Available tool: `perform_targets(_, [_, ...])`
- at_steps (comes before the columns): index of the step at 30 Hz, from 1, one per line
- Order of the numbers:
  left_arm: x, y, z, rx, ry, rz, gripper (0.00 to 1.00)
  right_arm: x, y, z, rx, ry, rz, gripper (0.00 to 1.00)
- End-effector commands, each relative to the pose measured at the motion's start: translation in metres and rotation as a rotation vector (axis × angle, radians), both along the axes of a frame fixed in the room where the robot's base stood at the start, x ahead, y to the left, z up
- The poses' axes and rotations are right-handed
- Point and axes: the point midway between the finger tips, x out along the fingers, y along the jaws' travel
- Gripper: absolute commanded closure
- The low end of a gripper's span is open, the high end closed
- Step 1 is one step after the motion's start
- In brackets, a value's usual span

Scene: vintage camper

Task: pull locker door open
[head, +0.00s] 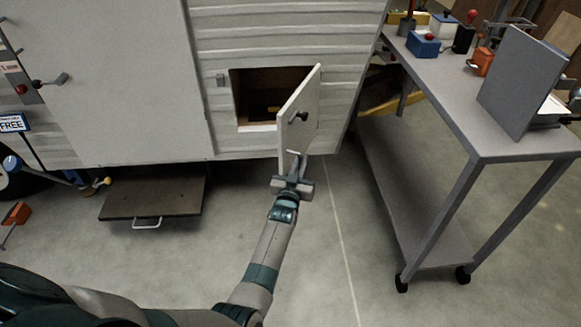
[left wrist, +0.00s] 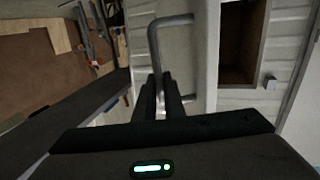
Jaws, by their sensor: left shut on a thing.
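The small white locker door (head: 297,118) stands swung outward from the camper's ribbed side, hinged at its right edge as seen in the head view. The dark locker opening (head: 262,92) shows behind it, and also in the left wrist view (left wrist: 240,40). A dark latch knob sits on the door. My left gripper (head: 292,168) is at the door's lower outer edge. In the left wrist view its two dark fingers (left wrist: 166,92) are shut on the grey bar handle (left wrist: 153,48) on the door. The exact contact is partly hidden. My right gripper is out of view.
A grey wheeled workbench (head: 455,105) with tools and boxes stands to the right of the door. A fold-out step (head: 155,197) sticks out under the camper at left. The concrete floor (head: 345,240) between them is clear.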

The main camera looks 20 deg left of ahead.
Motion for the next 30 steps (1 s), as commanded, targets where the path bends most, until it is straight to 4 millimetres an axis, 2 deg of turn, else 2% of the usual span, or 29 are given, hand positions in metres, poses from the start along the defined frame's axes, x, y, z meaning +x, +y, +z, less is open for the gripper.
perform_targets(4, [0.0062,-0.0048,0.0027,0.001,-0.005,0.002,1.0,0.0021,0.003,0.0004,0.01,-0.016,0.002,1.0])
perform_targets(15, [0.007,-0.0054,0.0038,0.001,-0.006,0.002,1.0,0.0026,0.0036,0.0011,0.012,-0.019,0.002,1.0])
perform_targets(16, [0.0071,-0.0054,0.0039,0.001,-0.006,0.002,0.86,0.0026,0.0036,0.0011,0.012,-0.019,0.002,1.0])
perform_targets(18, [0.0068,-0.0054,0.0035,0.001,-0.006,0.002,0.72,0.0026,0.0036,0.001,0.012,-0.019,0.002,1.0])
perform_targets(30, [0.004,-0.0061,0.002,0.0,-0.002,0.001,0.72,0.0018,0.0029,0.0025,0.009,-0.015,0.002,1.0])
